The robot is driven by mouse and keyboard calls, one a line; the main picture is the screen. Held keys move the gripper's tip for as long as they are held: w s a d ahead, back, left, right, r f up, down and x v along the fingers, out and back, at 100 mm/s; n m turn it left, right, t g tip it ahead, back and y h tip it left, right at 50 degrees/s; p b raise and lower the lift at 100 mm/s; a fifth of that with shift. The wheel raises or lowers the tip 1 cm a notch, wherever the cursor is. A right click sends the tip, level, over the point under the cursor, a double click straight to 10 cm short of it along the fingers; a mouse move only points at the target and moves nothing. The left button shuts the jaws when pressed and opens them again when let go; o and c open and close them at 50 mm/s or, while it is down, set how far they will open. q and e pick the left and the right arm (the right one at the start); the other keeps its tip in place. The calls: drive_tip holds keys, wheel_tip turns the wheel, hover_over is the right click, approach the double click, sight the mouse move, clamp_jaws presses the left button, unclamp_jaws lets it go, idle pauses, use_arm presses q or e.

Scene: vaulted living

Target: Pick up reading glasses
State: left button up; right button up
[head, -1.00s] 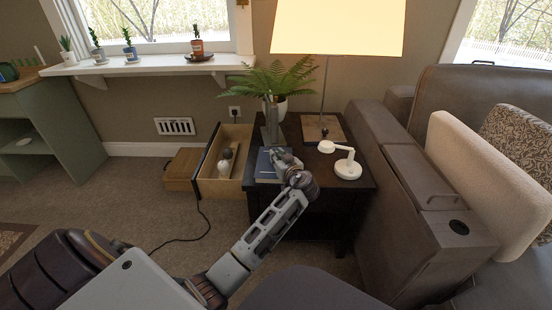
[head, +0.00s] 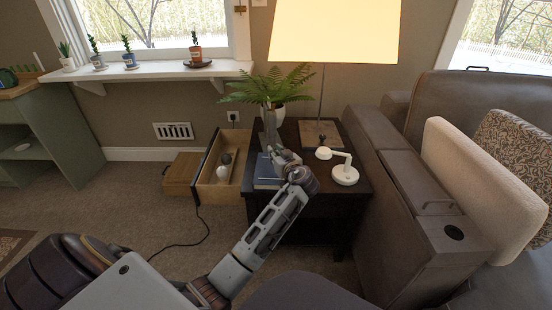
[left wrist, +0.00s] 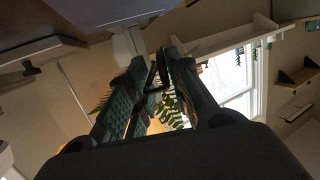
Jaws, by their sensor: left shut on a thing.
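My left gripper (head: 275,153) is over the dark side table (head: 327,203), just above the blue book (head: 264,182). In the left wrist view, its two fingers (left wrist: 155,72) are nearly together, shut on a thin dark piece between the fingertips. That piece looks like part of the reading glasses (left wrist: 153,78), but most of it is hidden by the fingers. I cannot make out the glasses in the head view, where the hand covers that spot. My right gripper is not in view.
A grey vase (head: 270,128), a fern (head: 272,88) and a lamp (head: 318,132) stand behind the hand. A small white lamp (head: 344,174) is to its right. An open drawer (head: 222,185) holding a white object is at left. A sofa (head: 425,205) borders the table's right side.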

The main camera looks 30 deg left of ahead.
use_arm(q)
wheel_tip(320, 180, up, 4)
drive_tip(key=shift+f+p, duration=0.15)
drive_tip(key=shift+p, duration=0.45)
drive_tip(key=shift+r, duration=0.85)
